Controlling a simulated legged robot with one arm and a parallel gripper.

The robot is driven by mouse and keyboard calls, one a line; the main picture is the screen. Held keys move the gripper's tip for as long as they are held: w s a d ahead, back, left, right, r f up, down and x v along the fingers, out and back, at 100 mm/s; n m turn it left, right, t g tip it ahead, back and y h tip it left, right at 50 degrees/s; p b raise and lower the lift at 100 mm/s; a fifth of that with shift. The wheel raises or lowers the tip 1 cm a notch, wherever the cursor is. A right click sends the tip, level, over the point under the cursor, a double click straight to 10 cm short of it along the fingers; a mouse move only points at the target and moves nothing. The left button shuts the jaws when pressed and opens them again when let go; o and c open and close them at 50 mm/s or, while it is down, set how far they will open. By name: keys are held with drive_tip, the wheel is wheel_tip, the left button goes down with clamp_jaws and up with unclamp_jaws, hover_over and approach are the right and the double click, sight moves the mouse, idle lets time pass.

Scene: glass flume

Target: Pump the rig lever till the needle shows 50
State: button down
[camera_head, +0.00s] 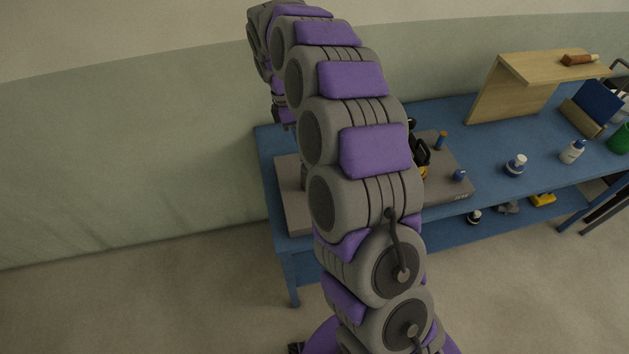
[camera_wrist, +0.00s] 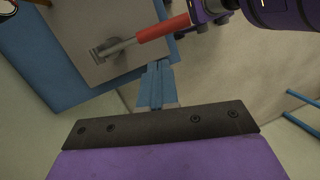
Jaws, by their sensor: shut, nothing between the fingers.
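The rig lever (camera_wrist: 122,46) shows in the wrist view as a grey metal rod with a red grip (camera_wrist: 163,28), fixed to a grey base plate (camera_wrist: 90,18). The grip's right end meets a purple part of my arm in the picture; I cannot tell if they touch. My gripper (camera_wrist: 157,68) has its blue fingers shut together with nothing between them, just below the red grip in the picture and apart from it. In the head view my arm covers much of the rig plate (camera_head: 455,178) and hides the lever. No gauge needle is readable in either view.
The rig stands on a blue bench (camera_head: 490,192). To its right are a white-capped jar (camera_head: 515,165), a white bottle (camera_head: 572,152), a green cup (camera_head: 620,139) and a wooden stand (camera_head: 530,70). A lower shelf holds a yellow item (camera_head: 542,199). Floor left of the bench is clear.

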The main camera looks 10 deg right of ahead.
drive_tip(key=shift+s+a+n, duration=0.1)
drive_tip(key=shift+a+n, duration=0.1)
drive_tip(key=shift+n, duration=0.9)
drive_tip(key=shift+f, duration=0.15)
drive_tip(key=x, duration=0.7)
drive_tip(key=b+x, duration=0.1)
drive_tip(key=x, duration=0.6)
drive_tip(key=shift+s+d, duration=0.1)
drive_tip(key=shift+d, duration=0.1)
drive_tip(key=shift+b, duration=0.3)
